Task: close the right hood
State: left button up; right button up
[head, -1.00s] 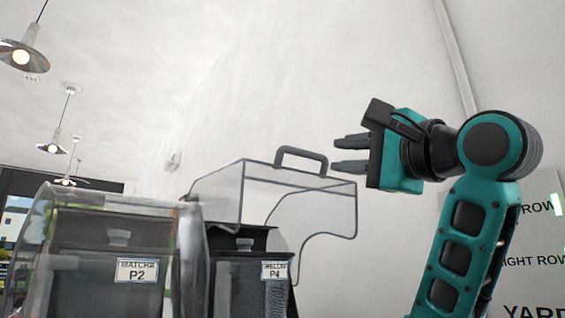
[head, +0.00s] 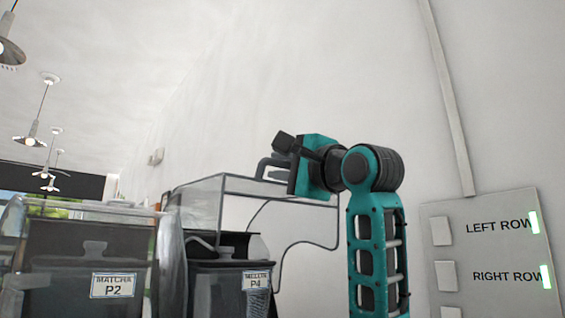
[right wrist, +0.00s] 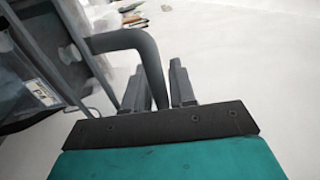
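The right hood (head: 310,215) is a clear cover with dark edges, standing raised above the P4 container (head: 222,285) in the head view. Its grey bar handle (head: 262,170) is on top; it also shows in the right wrist view (right wrist: 146,50). My right gripper (head: 297,168) is at the handle's right end, its fingers mostly hidden in the head view. In the right wrist view the gripper (right wrist: 158,75) is open, with one leg of the handle between its fingers. A gap shows beside the right finger; firm contact cannot be told. My left gripper is not in view.
The P2 matcha container (head: 85,260) stands to the left under a lowered clear hood (head: 150,240). A panel (head: 505,300) with LEFT ROW and RIGHT ROW labels is at the right. The wall above is clear.

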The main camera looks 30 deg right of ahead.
jog(key=shift+c, duration=0.5)
grip_shut()
